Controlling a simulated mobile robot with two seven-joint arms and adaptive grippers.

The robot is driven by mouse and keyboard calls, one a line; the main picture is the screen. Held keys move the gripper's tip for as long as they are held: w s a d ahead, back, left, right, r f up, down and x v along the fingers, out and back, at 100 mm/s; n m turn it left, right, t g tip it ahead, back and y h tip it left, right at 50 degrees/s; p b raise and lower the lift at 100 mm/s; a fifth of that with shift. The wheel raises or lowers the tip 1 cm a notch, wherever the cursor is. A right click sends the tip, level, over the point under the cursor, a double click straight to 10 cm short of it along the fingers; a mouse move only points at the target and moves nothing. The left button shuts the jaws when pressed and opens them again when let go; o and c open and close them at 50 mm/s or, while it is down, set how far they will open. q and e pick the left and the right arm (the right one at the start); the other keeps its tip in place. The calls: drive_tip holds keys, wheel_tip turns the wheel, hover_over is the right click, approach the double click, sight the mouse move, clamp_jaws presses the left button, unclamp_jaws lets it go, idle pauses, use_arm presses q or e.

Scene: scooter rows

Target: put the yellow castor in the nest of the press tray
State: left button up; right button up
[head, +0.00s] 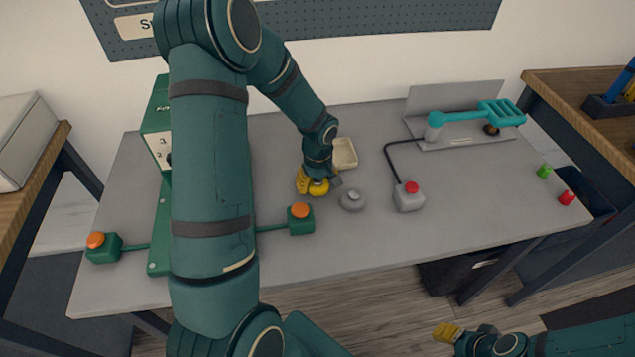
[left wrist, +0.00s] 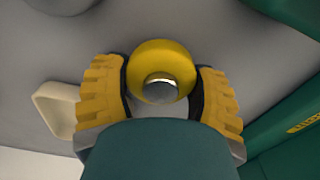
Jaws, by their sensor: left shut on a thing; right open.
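The yellow castor (head: 319,188), a round yellow body with a shiny metal middle, is between the yellow fingers of my left gripper (head: 313,184). In the left wrist view the castor (left wrist: 160,52) sits between the two fingertips, which press on its sides. I cannot tell whether it touches the table. The green press (head: 157,130) stands at the left, largely hidden behind my left arm. I cannot make out the press tray or its nest. My right gripper (head: 448,333) is open and empty at the bottom right, off the table.
A cream dish (head: 345,153) lies just behind my left gripper, and a grey round piece (head: 352,200) lies to its right. A grey box with a red button (head: 409,196) and a teal-handled fixture (head: 470,116) stand further right. Orange-topped green buttons (head: 301,218) flank the press.

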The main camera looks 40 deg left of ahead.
use_arm(q)
drive_tip(key=shift+f, duration=0.15)
drive_tip(key=o, duration=1.3)
